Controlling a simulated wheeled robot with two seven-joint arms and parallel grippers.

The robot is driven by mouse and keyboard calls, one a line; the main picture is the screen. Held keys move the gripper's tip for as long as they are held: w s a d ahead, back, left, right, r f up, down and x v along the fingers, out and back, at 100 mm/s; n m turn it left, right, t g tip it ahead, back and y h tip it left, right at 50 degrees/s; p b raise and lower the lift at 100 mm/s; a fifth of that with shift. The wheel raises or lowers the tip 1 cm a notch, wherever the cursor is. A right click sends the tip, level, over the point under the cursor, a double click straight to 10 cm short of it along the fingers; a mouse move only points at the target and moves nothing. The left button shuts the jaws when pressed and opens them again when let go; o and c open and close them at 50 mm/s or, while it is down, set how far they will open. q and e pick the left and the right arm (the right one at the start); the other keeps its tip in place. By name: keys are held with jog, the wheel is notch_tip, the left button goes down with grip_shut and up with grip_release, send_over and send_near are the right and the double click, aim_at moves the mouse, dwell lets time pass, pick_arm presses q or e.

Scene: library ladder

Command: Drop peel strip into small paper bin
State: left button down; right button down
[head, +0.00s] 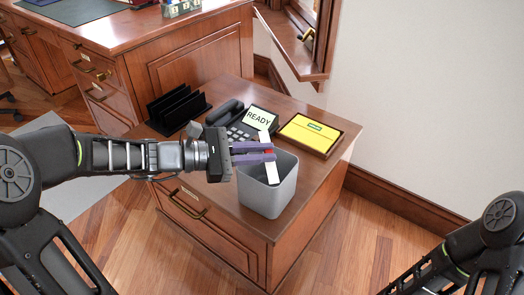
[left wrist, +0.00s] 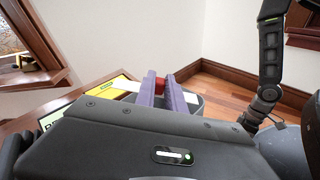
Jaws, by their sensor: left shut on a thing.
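My left gripper (head: 254,153) reaches in from the left in the head view, its two purple fingers shut on the peel strip. The peel strip (head: 272,172) is white with a red part between the fingers, and it hangs tilted over the opening of the small paper bin. Its white end (left wrist: 127,85) and red part also show in the left wrist view. The small grey paper bin (head: 268,200) stands upright on the wooden cabinet's front right part. The strip's lower end overlaps the bin opening; I cannot tell how deep it sits. My right gripper is out of view.
The wooden cabinet (head: 330,175) also holds a phone (head: 226,113) with a READY screen (head: 259,117), a black file rack (head: 178,108) and a tray with a yellow folder (head: 312,133). A window ledge (head: 290,45) and a larger desk (head: 105,30) stand behind.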

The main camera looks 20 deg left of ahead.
pick_arm(q)
jog(key=shift+f, duration=0.1)
jog(key=c, duration=1.3)
grip_release()
jog(key=shift+c, duration=0.2)
notch_tip(320, 180, up, 7)
jog(key=p, duration=0.6)
